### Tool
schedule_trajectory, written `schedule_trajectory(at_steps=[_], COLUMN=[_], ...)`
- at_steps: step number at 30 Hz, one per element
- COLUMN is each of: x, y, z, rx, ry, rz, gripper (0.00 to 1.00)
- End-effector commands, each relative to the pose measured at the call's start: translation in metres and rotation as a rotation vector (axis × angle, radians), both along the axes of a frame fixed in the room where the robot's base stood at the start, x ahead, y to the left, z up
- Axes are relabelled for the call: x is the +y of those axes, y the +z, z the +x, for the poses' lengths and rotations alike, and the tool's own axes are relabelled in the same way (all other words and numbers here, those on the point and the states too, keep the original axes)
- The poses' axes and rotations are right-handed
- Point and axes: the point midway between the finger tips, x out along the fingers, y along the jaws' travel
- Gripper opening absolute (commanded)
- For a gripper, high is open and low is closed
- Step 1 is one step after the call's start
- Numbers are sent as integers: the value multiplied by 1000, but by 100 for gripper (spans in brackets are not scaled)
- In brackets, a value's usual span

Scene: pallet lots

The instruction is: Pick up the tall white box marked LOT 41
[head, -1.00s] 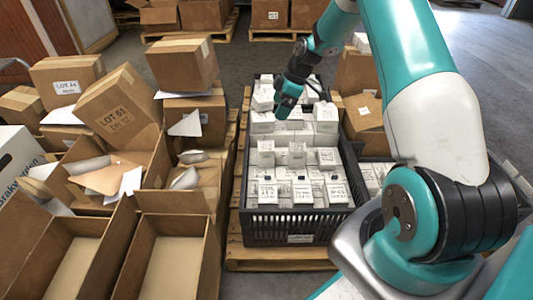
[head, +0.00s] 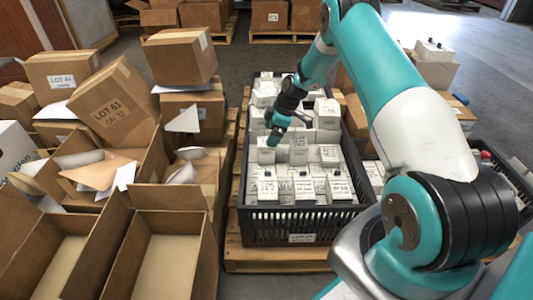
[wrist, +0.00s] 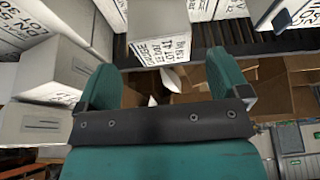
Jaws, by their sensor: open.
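In the head view my gripper (head: 273,139) hangs low over the middle of the black crate (head: 300,226), close to a white box (head: 266,155). The print there is too small to tell which box is LOT 41.
White boxes stand close together in the crate, including a front row (head: 306,191). The crate rests on a wooden pallet (head: 280,260). Open cardboard boxes (head: 170,255) and stacked cartons (head: 180,56) crowd the left. Another black crate (head: 495,180) stands at right.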

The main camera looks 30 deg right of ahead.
Motion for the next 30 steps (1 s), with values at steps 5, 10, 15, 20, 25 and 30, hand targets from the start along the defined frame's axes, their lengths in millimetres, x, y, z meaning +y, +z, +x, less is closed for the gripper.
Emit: schedule_trajectory(at_steps=[5,10,15,20,25,30], x=[11,18,18,18,18,17], y=[-29,-45,-44,-43,-43,-43], z=[3,7,8,7,7,8], rx=[1,1,1,1,1,0], ry=[2,0,0,0,-1,0], rz=[1,0,0,0,1,0], gripper=[94,94,94,66,28,28])
